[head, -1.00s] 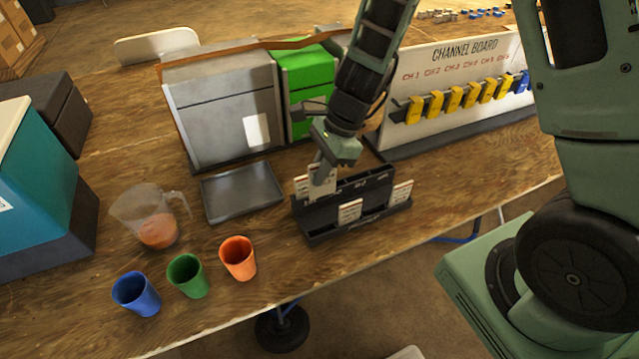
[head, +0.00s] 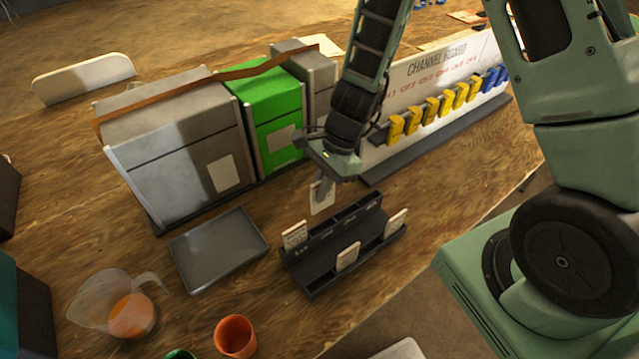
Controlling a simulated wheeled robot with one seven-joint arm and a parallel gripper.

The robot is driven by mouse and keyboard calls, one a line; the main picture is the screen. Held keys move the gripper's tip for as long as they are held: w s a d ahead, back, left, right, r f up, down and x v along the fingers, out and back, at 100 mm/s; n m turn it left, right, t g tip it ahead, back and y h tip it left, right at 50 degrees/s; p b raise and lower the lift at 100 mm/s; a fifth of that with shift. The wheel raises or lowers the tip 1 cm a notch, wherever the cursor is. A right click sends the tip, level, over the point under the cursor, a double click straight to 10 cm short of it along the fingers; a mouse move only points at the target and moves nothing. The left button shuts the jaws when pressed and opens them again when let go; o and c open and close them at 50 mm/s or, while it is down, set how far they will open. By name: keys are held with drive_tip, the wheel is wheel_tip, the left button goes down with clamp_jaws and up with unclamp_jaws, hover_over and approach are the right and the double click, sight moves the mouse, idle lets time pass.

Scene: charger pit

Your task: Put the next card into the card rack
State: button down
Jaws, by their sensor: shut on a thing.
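The black card rack (head: 318,279) stands on the wooden table, right of the grey tray. It holds a card (head: 295,235) at its back left, a card (head: 348,256) at its front middle and a card (head: 396,222) at its right end. My gripper (head: 323,190) is shut on a white card (head: 321,203) and holds it upright, behind and above the rack's back row. The fingers cover part of the held card. Its face cannot be read.
A grey tray (head: 218,250) lies left of the rack. Grey and green cabinets (head: 265,110) and the channel board (head: 440,85) stand behind. A pitcher (head: 95,300) and an orange cup (head: 236,336) are at the front left.

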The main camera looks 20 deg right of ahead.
sight(323, 209)
drive_tip(key=shift+f+b, duration=4.25)
drive_tip(key=shift+f, duration=0.5)
drive_tip(key=c, duration=1.5)
unclamp_jaws()
drive_tip(key=p+v, duration=0.2)
drive_tip(key=v, duration=1.5)
drive_tip(key=shift+r, duration=0.2)
drive_tip(key=s+a+r+n+h, duration=0.2)
drive_tip(key=s+a+n, duration=0.4)
drive_tip(key=s+n, duration=0.3)
drive_tip(key=s+a+r+n+h, duration=0.1)
drive_tip(key=s+a+r+n, duration=0.3)
drive_tip(key=s+n, duration=0.6)
drive_tip(key=a+n, duration=0.2)
drive_tip(key=n, duration=0.2)
drive_tip(key=shift+n+t+h, duration=0.3)
drive_tip(key=shift+t+h, duration=0.1)
